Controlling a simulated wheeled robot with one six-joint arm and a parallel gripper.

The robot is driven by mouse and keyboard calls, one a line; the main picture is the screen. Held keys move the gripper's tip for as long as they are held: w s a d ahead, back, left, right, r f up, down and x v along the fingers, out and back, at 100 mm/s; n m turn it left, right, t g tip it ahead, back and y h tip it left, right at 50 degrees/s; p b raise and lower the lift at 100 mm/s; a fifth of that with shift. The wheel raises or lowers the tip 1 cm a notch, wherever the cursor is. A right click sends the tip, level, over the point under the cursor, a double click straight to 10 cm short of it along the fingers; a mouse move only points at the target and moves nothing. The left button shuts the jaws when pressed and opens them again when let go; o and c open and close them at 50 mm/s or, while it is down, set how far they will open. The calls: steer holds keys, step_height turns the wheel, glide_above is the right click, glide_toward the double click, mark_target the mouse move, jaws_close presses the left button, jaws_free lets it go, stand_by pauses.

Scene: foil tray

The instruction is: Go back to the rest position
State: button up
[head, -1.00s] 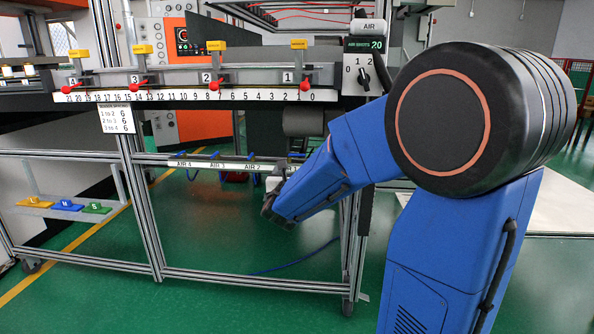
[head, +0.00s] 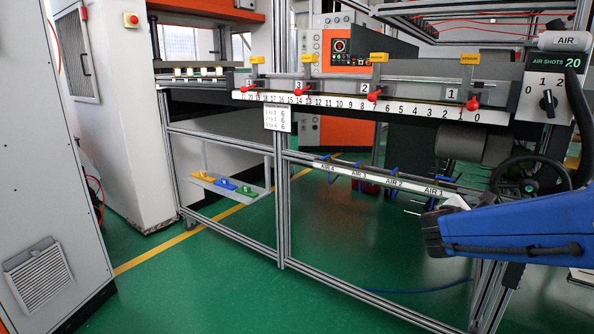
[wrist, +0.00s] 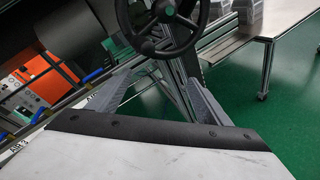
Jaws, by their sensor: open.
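My gripper (wrist: 158,80) shows in the wrist view with its two grey fingers spread apart and nothing between them. Beyond the fingers in that view are a black handwheel (wrist: 167,27) and aluminium frame posts. In the head view my blue forearm comes in from the right edge and ends in a dark cap in front of the frame's right part. The gripper's fingers are too small to make out clearly there. The black handwheel (head: 527,185) stands just above my forearm in the head view.
The aluminium frame carries a numbered rail (head: 390,108) with red knobs and yellow tabs. A grey cabinet (head: 45,200) stands at the left. A metal table (wrist: 262,25) stands right in the wrist view, with open green floor below.

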steer(key=s+a+f+m+g+y, duration=0.25)
steer(key=s+m, duration=0.25)
steer(key=s, duration=0.3)
steer(key=s+a+f+m+g+y, duration=0.1)
steer(key=s+f+m+g+y, duration=0.1)
steer(key=s+f+m, duration=0.35)
steer(key=s+a+f+m+y, duration=0.3)
steer(key=s+a+m+y, duration=0.5)
steer(key=s+a, duration=0.4)
steer(key=a, duration=0.4)
steer(key=shift+s+a+f, duration=0.15)
steer(key=shift+s+a, duration=0.15)
steer(key=shift+c, duration=0.6)
